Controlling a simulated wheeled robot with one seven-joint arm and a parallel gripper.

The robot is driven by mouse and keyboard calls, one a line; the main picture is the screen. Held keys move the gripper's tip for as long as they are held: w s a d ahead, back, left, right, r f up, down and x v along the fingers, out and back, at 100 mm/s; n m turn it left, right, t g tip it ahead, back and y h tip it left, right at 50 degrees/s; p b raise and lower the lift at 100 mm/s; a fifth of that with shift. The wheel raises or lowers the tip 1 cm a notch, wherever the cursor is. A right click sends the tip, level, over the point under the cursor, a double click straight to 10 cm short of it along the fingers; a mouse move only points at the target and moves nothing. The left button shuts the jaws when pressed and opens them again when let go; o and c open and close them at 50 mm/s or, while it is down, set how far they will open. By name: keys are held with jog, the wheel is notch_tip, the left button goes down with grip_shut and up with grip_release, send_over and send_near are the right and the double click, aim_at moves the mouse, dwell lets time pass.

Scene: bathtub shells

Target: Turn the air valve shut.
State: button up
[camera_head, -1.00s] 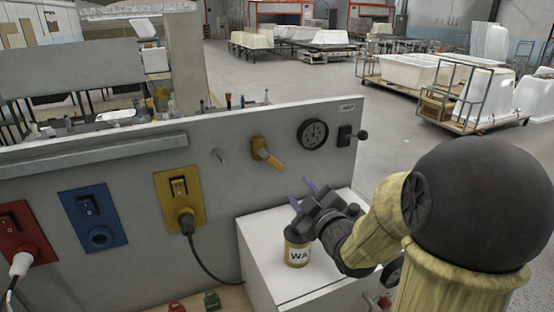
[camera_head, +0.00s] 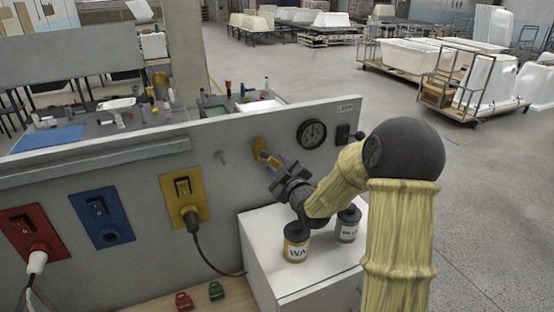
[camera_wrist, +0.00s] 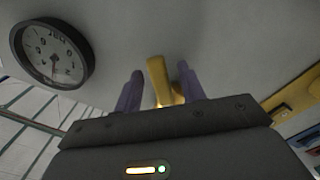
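The yellow valve handle (camera_head: 260,149) sits on the grey upright panel, left of the round gauge, and slants down to the right. Its lower part is partly hidden by my gripper (camera_head: 274,167) in the head view. In the wrist view the yellow handle (camera_wrist: 158,75) stands between the two purple fingers of my gripper (camera_wrist: 160,88). The fingers are apart, one on each side of the handle. A gap shows on the left; the right finger looks close to the handle, and contact cannot be told.
The gauge (camera_head: 312,134) and a black lever (camera_head: 344,134) are right of the valve. On the white cabinet (camera_head: 325,265) below my arm stand a can marked WA (camera_head: 297,243) and a grey can (camera_head: 347,225). Red, blue and yellow (camera_head: 185,197) sockets line the panel's left.

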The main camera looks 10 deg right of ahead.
jog(key=shift+w+a, duration=0.15)
jog(key=shift+w, duration=0.3)
jog(key=shift+c, duration=0.2)
grip_shut()
